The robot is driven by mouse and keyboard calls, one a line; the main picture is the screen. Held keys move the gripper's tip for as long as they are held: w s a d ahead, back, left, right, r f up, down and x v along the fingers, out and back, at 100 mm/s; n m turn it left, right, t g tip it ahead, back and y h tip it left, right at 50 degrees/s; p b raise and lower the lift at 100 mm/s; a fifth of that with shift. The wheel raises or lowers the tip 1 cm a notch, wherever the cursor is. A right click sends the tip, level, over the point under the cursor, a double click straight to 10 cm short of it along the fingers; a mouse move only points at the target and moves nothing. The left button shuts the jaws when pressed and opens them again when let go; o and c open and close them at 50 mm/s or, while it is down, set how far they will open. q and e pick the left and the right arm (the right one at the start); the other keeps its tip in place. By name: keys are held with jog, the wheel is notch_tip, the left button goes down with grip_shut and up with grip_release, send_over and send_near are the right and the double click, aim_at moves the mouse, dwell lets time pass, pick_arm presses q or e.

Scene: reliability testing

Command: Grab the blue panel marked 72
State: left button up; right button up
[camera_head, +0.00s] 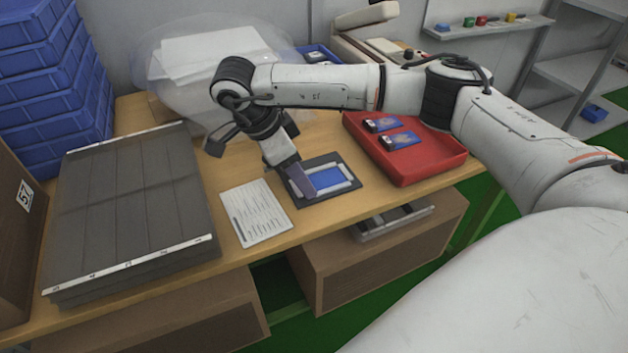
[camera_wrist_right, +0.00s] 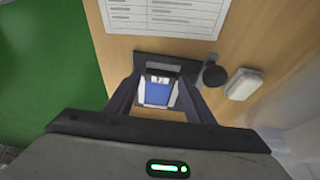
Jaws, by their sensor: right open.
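A blue panel (camera_head: 330,179) lies in a dark fixture (camera_head: 293,197) with pale side rails on the table. In the right wrist view the blue panel (camera_wrist_right: 157,94) has a white label strip at its far end; its marking is too small to read surely. My right gripper (camera_head: 304,186) is over the left part of the fixture and partly hides it. In the right wrist view its fingers are spread, one on each side of the panel. Whether they touch it I cannot tell. My left gripper is not in view.
A red tray (camera_head: 436,168) with two small blue-labelled items (camera_head: 399,140) is right of the fixture. A printed sheet (camera_head: 256,214) lies to its left, beside a large grey slatted rack (camera_head: 130,200). Blue crates (camera_head: 45,85) are stacked at the far left.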

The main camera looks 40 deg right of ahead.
jog(key=shift+f, duration=0.1)
jog(key=c, duration=0.8)
